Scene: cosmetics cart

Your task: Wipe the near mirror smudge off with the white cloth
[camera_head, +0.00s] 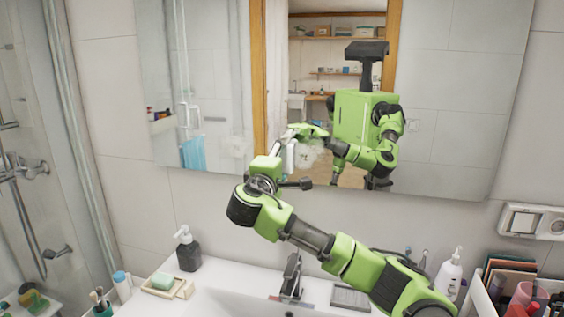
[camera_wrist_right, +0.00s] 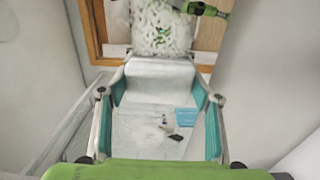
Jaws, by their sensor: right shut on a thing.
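The mirror (camera_head: 450,95) hangs on the tiled wall. A whitish smudge (camera_head: 309,153) lies on it just right of my right gripper (camera_head: 282,152); in the right wrist view a speckled white smudge (camera_wrist_right: 160,30) shows just beyond the fingertips. A fainter whitish patch (camera_head: 233,147) is farther left on the mirror. My right gripper is shut on the white cloth (camera_wrist_right: 160,68), which spans between its fingers in the wrist view. In the head view the cloth is mostly hidden by the gripper. Whether it touches the glass I cannot tell. My left gripper is not directly in view.
Below are a sink with a dark faucet (camera_head: 291,277), a dark soap bottle (camera_head: 188,250), a soap tray (camera_head: 168,286) and a white pump bottle (camera_head: 449,276). A bin of items (camera_head: 515,285) stands at right. The mirror reflects my body and a shelf.

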